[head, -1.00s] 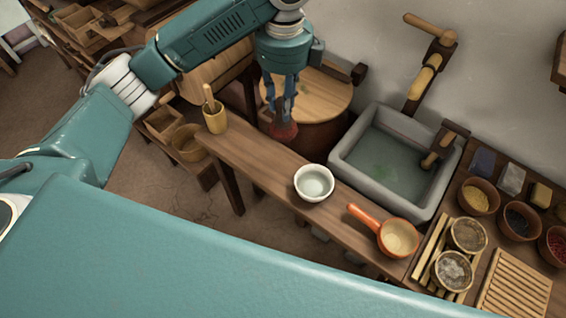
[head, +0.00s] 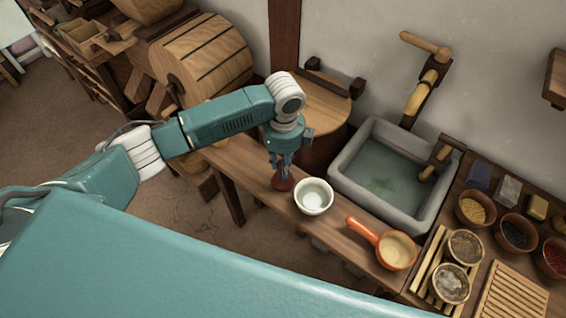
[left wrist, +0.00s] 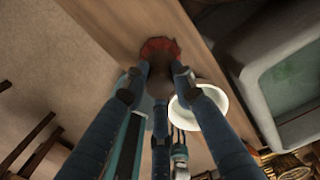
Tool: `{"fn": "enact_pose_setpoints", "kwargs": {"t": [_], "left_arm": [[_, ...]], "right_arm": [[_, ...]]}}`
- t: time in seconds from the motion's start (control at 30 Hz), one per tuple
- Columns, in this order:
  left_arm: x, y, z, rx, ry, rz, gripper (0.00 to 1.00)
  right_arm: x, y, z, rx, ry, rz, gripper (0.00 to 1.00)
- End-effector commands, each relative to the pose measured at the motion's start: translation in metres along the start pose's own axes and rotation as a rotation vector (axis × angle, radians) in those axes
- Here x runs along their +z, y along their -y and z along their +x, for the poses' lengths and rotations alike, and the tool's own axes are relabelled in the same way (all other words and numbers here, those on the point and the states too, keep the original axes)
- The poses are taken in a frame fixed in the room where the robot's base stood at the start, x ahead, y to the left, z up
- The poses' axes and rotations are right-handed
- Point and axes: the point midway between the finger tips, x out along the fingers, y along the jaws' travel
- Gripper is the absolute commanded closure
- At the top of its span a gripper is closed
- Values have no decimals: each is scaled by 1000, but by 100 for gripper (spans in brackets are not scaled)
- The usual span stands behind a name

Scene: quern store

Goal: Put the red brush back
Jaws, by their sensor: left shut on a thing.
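The red brush (head: 282,184) hangs head down from my left gripper (head: 281,167). In the head view it is over the narrow wooden bench (head: 253,172), just left of a white bowl (head: 314,206). In the left wrist view my left gripper (left wrist: 157,75) is shut on the brush's dark handle, with the red bristles (left wrist: 160,46) beyond the fingertips. I cannot tell whether the bristles touch the bench.
An orange pan (head: 395,250) lies at the bench's right end. A stone sink (head: 352,178) stands behind the bench, and a wooden-lidded barrel (head: 325,107) stands left of it. Small bowls and a slatted rack (head: 515,296) fill the right counter. The bench left of the brush looks clear.

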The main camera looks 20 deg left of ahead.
Motion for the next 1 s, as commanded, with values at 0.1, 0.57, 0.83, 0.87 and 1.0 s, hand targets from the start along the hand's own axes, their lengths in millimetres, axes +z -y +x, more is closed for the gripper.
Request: {"fn": "enact_pose_setpoints", "kwargs": {"t": [0.1, 0.57, 0.83, 0.87, 1.0], "left_arm": [[0, 1, 4, -3, 1, -1, 95], [0, 1, 7, -2, 0, 0, 56], [0, 1, 5, -2, 0, 0, 56], [0, 1, 4, -3, 1, 0, 56], [0, 2, -11, -6, 0, 2, 56]], "right_arm": [[0, -3, -1, 3, 0, 0, 60], [0, -4, 0, 5, 0, 1, 60], [0, -4, -1, 5, 0, 1, 60], [0, -4, -1, 5, 0, 1, 60], [0, -4, 4, 5, 0, 1, 60]]}}
